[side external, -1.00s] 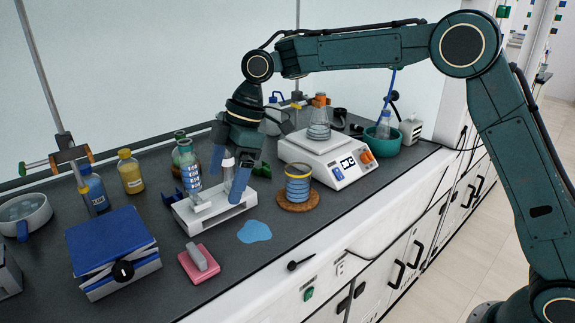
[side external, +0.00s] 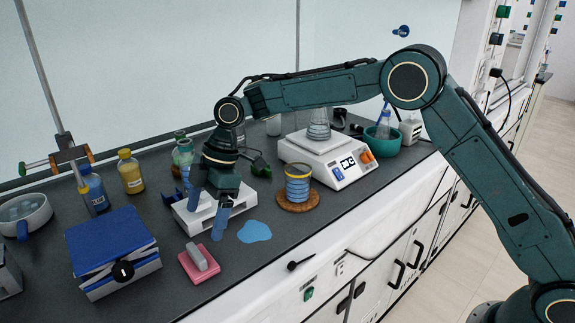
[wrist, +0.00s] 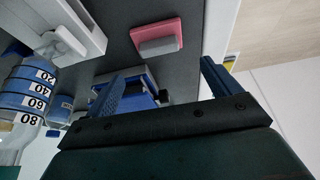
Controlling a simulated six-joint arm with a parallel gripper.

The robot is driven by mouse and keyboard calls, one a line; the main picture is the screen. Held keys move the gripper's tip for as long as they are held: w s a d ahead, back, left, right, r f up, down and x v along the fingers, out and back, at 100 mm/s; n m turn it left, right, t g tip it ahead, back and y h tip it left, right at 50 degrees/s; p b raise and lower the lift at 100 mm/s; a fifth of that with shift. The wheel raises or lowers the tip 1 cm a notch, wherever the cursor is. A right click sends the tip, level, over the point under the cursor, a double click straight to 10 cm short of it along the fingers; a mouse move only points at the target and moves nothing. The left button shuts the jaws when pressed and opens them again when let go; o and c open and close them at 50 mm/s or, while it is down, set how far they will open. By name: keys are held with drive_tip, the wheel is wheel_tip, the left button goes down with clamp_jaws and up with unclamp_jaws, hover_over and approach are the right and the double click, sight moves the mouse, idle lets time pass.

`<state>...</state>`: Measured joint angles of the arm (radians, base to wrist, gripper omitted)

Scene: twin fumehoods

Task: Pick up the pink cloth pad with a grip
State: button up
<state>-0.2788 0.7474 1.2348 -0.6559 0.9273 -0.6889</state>
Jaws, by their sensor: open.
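The pink cloth pad (side external: 200,269) lies flat on the dark bench top near the front edge, with a grey grip (side external: 196,256) standing on its upper face. In the wrist view the pad (wrist: 172,31) and its grey grip (wrist: 161,46) show near the top, beyond my fingers. My gripper (side external: 206,213) is open and empty, its blue fingers pointing down over the white rack, behind and above the pad. In the wrist view my gripper (wrist: 165,85) has its two blue fingers wide apart, with nothing between them.
A blue box (side external: 110,245) stands left of the pad. A blue puddle (side external: 255,232) lies to its right. The white rack (side external: 194,217) is just behind it. The bench's front edge is close.

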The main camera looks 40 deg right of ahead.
sight(195, 251)
drive_tip(key=shift+x, duration=2.2)
drive_tip(key=shift+f, duration=0.15)
drive_tip(key=shift+x, duration=2.45)
drive_tip(key=c, duration=0.7)
